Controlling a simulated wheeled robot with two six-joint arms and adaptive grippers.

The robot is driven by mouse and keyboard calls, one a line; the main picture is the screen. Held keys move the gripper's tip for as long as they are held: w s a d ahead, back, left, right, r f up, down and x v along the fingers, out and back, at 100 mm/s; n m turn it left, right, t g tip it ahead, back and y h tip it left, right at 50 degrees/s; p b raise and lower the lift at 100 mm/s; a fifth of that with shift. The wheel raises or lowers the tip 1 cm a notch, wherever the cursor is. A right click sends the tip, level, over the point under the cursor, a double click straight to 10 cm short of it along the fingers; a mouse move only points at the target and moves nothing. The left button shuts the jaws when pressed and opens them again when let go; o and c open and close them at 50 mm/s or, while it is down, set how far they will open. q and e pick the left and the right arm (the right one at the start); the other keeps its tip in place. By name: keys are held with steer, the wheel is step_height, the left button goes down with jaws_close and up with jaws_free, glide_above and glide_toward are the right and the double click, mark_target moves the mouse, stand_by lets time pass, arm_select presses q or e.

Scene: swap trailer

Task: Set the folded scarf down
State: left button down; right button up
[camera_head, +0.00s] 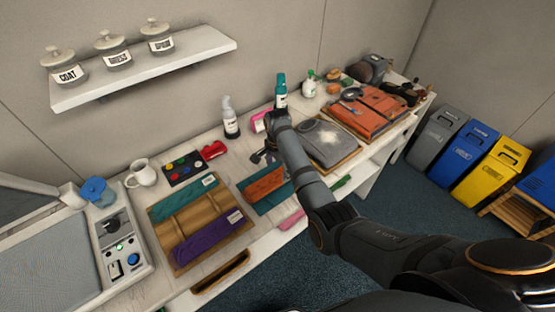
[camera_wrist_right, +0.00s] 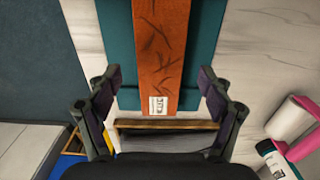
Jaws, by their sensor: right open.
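A rust-orange folded scarf (camera_head: 265,184) with dark leaf-like marks lies on a teal mat (camera_head: 284,196) near the bench's front edge. In the right wrist view, the scarf (camera_wrist_right: 160,45) runs up the middle over the teal mat (camera_wrist_right: 115,40), its white tag at the near end. My right gripper (camera_head: 262,157) is at the scarf's far side in the head view, partly hidden by its own arm. In the right wrist view its fingers (camera_wrist_right: 160,92) are spread wide on either side of the tagged end, with nothing held. My left gripper is out of view.
A wooden tray (camera_head: 158,213) holds teal (camera_head: 185,200) and purple (camera_head: 207,234) folded scarves to the left. A grey garment on a board (camera_head: 325,140) lies to the right. A spray bottle (camera_head: 230,118) and pink-and-white item (camera_head: 260,122) stand behind.

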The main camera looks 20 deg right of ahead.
mark_target(277, 177)
step_height(277, 177, up, 9)
steer(key=b, duration=0.1)
stand_by(0.4)
